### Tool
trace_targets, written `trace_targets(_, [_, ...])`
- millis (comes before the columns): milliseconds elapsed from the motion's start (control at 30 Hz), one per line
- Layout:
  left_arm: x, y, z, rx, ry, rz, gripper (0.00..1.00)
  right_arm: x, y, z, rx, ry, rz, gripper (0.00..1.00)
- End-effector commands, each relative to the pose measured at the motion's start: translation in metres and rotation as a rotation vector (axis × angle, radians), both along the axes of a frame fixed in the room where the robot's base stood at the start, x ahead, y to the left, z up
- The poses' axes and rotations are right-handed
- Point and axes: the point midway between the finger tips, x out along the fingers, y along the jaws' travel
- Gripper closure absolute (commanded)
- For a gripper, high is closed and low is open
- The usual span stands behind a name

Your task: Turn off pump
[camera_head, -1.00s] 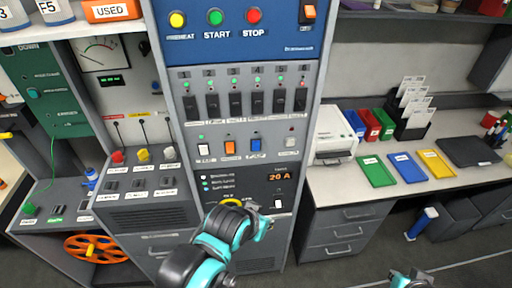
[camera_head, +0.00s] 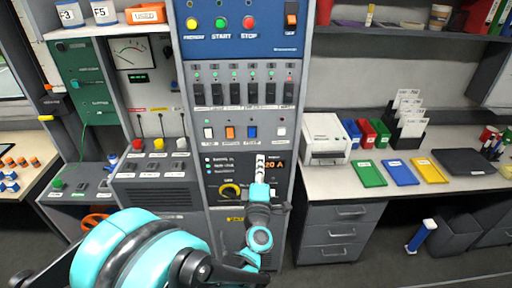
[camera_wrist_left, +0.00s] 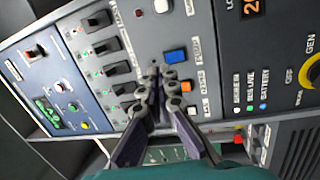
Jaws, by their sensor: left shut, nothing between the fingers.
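A row of small rocker switches sits on the grey panel (camera_head: 300,130): a white one (camera_head: 208,132), an orange one (camera_head: 230,132), a blue one (camera_head: 252,132) and another white one (camera_head: 281,131). My left gripper (camera_head: 260,160) is shut and empty, pointing up in front of the panel just below the blue switch. In the left wrist view its fingertips (camera_wrist_left: 155,72) are close beside the blue switch (camera_wrist_left: 175,56), with the orange switch (camera_wrist_left: 187,86) near the fingers. Contact cannot be told.
Black breaker levers (camera_head: 235,93) stand above the rockers. START (camera_head: 221,22) and STOP (camera_head: 249,22) buttons are higher. A yellow-ringed knob (camera_head: 230,190) lies below, and my gripper partly hides the orange display (camera_head: 275,165). A printer (camera_head: 325,138) and coloured trays (camera_head: 401,172) are on the right counter.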

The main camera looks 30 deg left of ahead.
Motion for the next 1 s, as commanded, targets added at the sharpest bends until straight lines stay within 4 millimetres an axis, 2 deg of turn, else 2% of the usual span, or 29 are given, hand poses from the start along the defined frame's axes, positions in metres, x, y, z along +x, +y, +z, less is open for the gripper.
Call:
trace_targets(167, [-0.007,0.017,-0.011,-0.07,-0.028,0.068,1.0,0.0,0.0,-0.001,0.0,0.0,0.0,1.0])
trace_targets(567, [-0.005,0.02,-0.011,-0.073,-0.029,0.072,1.0,0.0,0.0,-0.001,0.0,0.0,0.0,1.0])
trace_targets(767, [0.016,0.034,-0.009,-0.073,-0.029,0.074,1.0,0.0,0.0,-0.004,0.0,0.0,0.0,1.0])
trace_targets(1000, [0.06,0.061,-0.003,-0.073,-0.028,0.073,1.0,0.0,0.0,-0.011,0.0,0.0,0.0,1.0])
